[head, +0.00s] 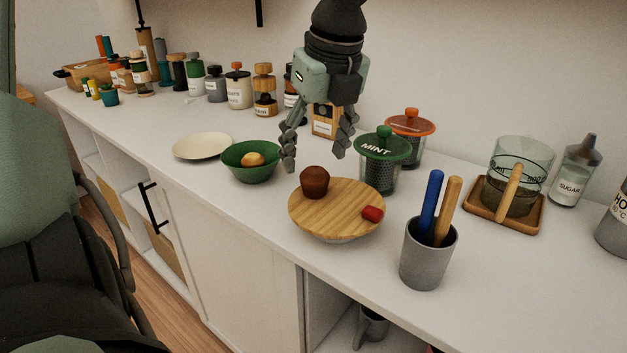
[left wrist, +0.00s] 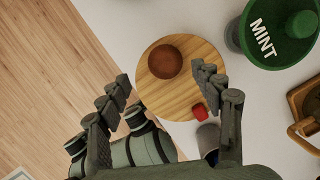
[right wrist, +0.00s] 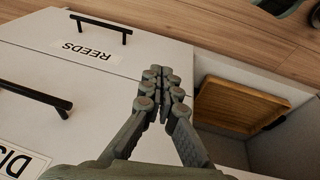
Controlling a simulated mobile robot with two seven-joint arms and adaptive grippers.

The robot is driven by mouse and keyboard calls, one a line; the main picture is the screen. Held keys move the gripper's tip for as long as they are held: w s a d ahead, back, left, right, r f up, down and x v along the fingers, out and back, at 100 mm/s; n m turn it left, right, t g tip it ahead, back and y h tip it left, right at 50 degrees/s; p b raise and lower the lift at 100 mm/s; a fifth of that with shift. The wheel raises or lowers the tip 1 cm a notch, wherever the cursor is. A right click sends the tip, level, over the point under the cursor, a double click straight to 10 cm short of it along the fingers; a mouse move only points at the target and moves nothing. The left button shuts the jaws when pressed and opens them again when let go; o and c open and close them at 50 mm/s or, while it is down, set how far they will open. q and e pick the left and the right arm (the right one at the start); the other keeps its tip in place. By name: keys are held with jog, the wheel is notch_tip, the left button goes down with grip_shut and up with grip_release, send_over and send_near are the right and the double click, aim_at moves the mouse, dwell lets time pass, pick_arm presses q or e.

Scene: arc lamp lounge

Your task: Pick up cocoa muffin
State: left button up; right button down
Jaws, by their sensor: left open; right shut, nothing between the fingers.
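The cocoa muffin (head: 314,181) is a dark brown muffin standing on the left part of a round wooden board (head: 345,222) on the white counter. In the left wrist view the muffin (left wrist: 165,61) shows from above, beyond the fingertips. My left gripper (head: 318,150) is open and empty, pointing down above the board, with the muffin below it and apart from it. Its fingers also show in the left wrist view (left wrist: 160,80). My right gripper (right wrist: 162,75) is shut and empty, in front of the white cabinet fronts and away from the muffin.
A small red item (head: 372,214) lies on the board. The green MINT jar (head: 384,160) stands close behind it. A green bowl (head: 251,162) with a bun is to the left, and a grey cup (head: 428,253) with two sticks is at the front right.

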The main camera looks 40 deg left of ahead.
aim_at(316, 171)
pick_arm(q)
jog(key=x, duration=0.3)
jog(key=p+x, duration=0.1)
jog(key=x, duration=0.1)
jog(key=shift+w+d, duration=0.15)
jog(key=shift+w, duration=0.2)
pick_arm(e)
jog(key=f, duration=0.1)
jog(key=s+f, duration=0.2)
jog(key=shift+d+f, duration=0.2)
jog(key=shift+f, duration=0.15)
pick_arm(q)
jog(key=shift+c, duration=0.3)
jog(key=c, duration=1.1)
jog(key=shift+c, duration=0.2)
pick_arm(e)
jog(key=shift+g, duration=0.3)
